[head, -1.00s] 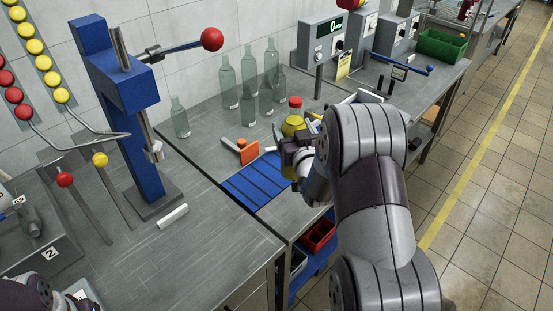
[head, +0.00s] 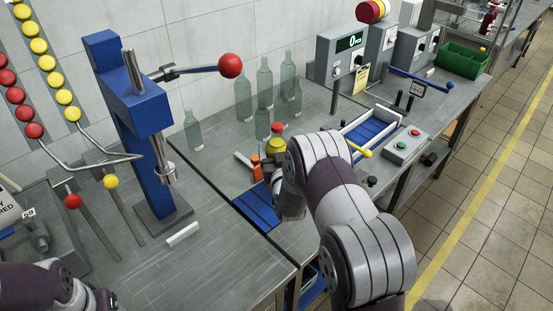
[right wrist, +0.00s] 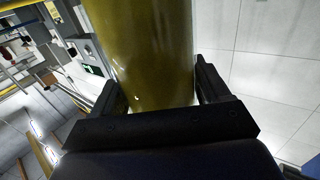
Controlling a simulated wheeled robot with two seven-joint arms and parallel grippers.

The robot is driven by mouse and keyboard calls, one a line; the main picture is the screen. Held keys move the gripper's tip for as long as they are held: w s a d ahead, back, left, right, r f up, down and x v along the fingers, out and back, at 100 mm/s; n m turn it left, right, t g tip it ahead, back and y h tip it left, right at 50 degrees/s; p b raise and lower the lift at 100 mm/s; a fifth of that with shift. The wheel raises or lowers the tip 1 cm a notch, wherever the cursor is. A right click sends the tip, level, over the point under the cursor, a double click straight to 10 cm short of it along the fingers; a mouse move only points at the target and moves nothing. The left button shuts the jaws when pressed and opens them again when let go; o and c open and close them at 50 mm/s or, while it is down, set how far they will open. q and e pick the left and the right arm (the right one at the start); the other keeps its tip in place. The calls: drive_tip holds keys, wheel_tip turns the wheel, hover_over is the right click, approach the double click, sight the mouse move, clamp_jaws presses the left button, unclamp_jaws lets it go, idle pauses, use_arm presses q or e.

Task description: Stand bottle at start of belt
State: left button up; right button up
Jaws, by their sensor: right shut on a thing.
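The bottle (head: 276,145) holds yellow liquid and has a red cap. My right gripper (head: 276,170) is shut on it and holds it about upright, largely hidden by my own arm in the head view. In the right wrist view the yellow bottle (right wrist: 155,50) fills the space between the two black fingers (right wrist: 158,95). A blue slatted belt section (head: 257,208) lies below and left of the gripper. Another blue belt (head: 366,130) between white rails lies to the right. I cannot tell whether the bottle's base touches anything. Only the dark edge of my left gripper (head: 104,300) shows.
An orange block (head: 256,167) on a grey bracket stands close left of the bottle. Several empty clear bottles (head: 265,85) stand behind. A blue press (head: 140,115) with a red-knobbed lever stands left. A button box (head: 403,146) is at right.

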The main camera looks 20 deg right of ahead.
wheel_tip(320, 180, down, 4)
drive_tip(key=shift+s+r, duration=0.1)
drive_tip(key=o, duration=1.9)
drive_tip(key=shift+a, duration=0.1)
drive_tip(key=shift+c, duration=0.2)
drive_tip(key=s+a+r+n+g+y, duration=0.1)
drive_tip(key=s+a+g, duration=0.2)
drive_tip(key=s, duration=0.7)
drive_tip(key=s+a+r+n+g+y, duration=0.1)
drive_tip(key=s+a+g+y, duration=0.1)
drive_tip(key=s+a+g, duration=0.2)
drive_tip(key=s+a+r+n+g+y+b, duration=0.1)
drive_tip(key=s+a+g, duration=0.3)
drive_tip(key=s+g, duration=0.5)
drive_tip(key=s, duration=0.8)
drive_tip(key=shift+s+y, duration=0.25)
drive_tip(key=shift+y, duration=0.05)
